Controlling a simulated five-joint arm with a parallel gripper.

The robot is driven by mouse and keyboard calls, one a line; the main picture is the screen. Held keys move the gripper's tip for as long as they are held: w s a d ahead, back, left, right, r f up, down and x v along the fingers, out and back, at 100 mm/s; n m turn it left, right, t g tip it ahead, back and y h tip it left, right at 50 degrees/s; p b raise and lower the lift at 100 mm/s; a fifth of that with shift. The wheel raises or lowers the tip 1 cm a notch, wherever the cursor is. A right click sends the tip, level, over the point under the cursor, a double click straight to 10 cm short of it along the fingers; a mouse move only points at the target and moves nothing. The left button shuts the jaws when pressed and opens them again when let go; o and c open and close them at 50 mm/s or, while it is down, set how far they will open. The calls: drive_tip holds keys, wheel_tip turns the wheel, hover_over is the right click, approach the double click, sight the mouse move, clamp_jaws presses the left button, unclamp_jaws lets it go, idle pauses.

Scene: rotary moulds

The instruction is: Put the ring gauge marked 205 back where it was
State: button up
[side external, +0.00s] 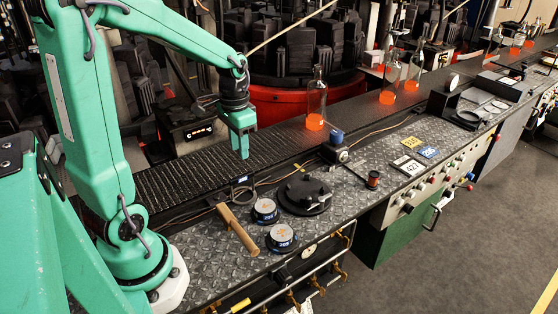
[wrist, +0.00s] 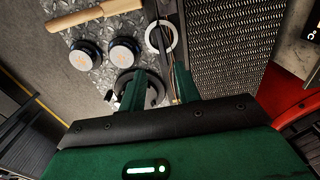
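Two round dark gauges with pale tops and blue labels sit side by side on the bench: the far one (side external: 265,211) and the near one (side external: 281,239). Their label numbers are too small to read surely, so I cannot tell which is marked 205. They also show in the wrist view, upper left (wrist: 86,54) and beside it (wrist: 122,51). A thin pale ring (wrist: 160,37) lies by the conveyor edge; no marking is readable. My gripper (side external: 241,152) hangs over the conveyor, fingers down, above and apart from these things. Its fingers (wrist: 158,90) are spread and hold nothing visible.
A wooden-handled tool (side external: 237,229) lies left of the gauges, and a black round fixture (side external: 304,195) stands to their right. Number plates (side external: 408,165) lie farther right. Bottles with glowing bases (side external: 315,98) stand on the conveyor (side external: 180,180). The bench's front edge is close to the near gauge.

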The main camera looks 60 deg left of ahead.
drive_tip(key=s+d+r+t, duration=0.5)
drive_tip(key=s+d+r, duration=0.3)
drive_tip(key=d, duration=0.4)
drive_tip(key=shift+s+d+r, duration=0.2)
drive_tip(key=shift+s+r, duration=0.05)
drive_tip(key=shift+r, duration=0.5)
